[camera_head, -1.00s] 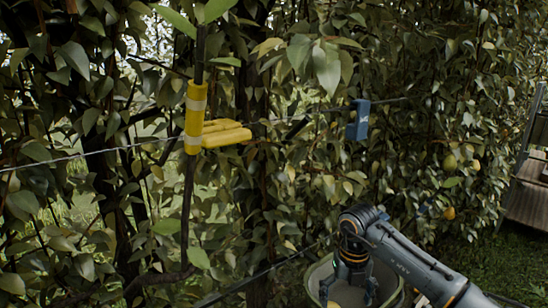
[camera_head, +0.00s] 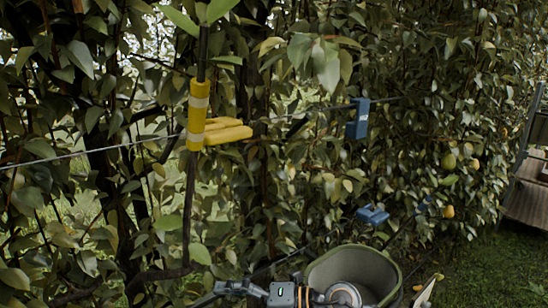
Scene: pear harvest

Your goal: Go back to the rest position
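My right arm's wrist parts (camera_head: 285,294) lie across the bottom edge, in front of a green-grey bucket (camera_head: 325,262). Dark parts at their left end, cut off by the frame, appear to be my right gripper (camera_head: 232,288); its fingers cannot be made out, so I cannot tell whether it is open. The wrist hides much of the bucket's inside, and no pear shows in it. My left gripper is not in view.
A leafy hedge with a wire fills the view. A yellow marker (camera_head: 197,114) is on a stem at left. Blue clips (camera_head: 358,120) (camera_head: 372,214) hang in the hedge. Pears (camera_head: 449,161) (camera_head: 448,212) hang at right. Grass (camera_head: 485,265) is open at lower right, beside a wooden structure (camera_head: 526,190).

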